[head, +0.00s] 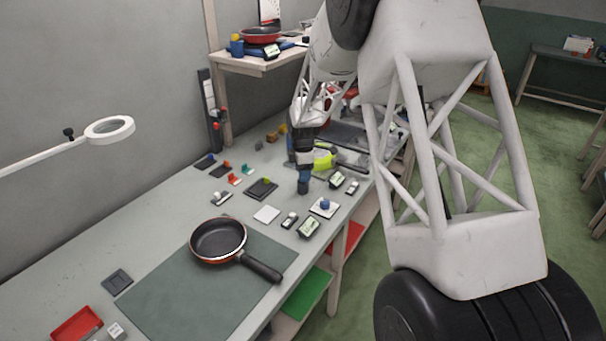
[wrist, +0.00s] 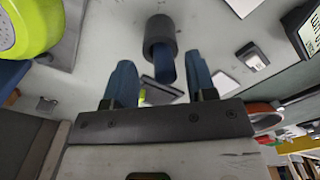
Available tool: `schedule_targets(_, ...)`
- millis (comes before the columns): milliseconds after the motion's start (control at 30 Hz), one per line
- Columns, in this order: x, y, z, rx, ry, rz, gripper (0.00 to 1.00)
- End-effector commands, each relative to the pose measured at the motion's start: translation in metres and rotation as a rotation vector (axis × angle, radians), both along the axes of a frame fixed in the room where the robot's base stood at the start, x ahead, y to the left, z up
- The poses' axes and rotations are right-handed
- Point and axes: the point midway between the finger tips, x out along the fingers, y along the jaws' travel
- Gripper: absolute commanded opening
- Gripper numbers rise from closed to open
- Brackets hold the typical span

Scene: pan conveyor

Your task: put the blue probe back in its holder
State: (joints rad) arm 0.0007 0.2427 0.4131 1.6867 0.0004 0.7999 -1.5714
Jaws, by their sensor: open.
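My gripper (head: 304,168) is over the far part of the bench in the head view. In the wrist view its two blue fingers (wrist: 160,84) are spread apart. A blue rod, which looks like the blue probe (wrist: 165,66), shows in the gap between them. Its far end sits in the mouth of a dark round cup that looks like the holder (wrist: 158,32). The fingers show no clear contact with the rod. In the head view a dark blue upright cylinder (head: 304,186) stands right below my gripper; the rod itself is hard to make out there.
A white plate with a blue knob (head: 324,204) and small display boxes (head: 308,227) lie close by. A yellow-green object (head: 323,158) is just beside my gripper. A pan (head: 218,240) rests on a green mat (head: 170,303) nearer the front. A shelf (head: 250,64) stands at the back.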

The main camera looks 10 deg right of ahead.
Motion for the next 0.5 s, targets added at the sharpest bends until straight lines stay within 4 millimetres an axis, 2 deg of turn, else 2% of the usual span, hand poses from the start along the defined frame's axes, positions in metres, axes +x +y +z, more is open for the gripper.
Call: schedule_targets(500,0.001,0.000,0.060,0.000,-0.003,0.000,0.51)
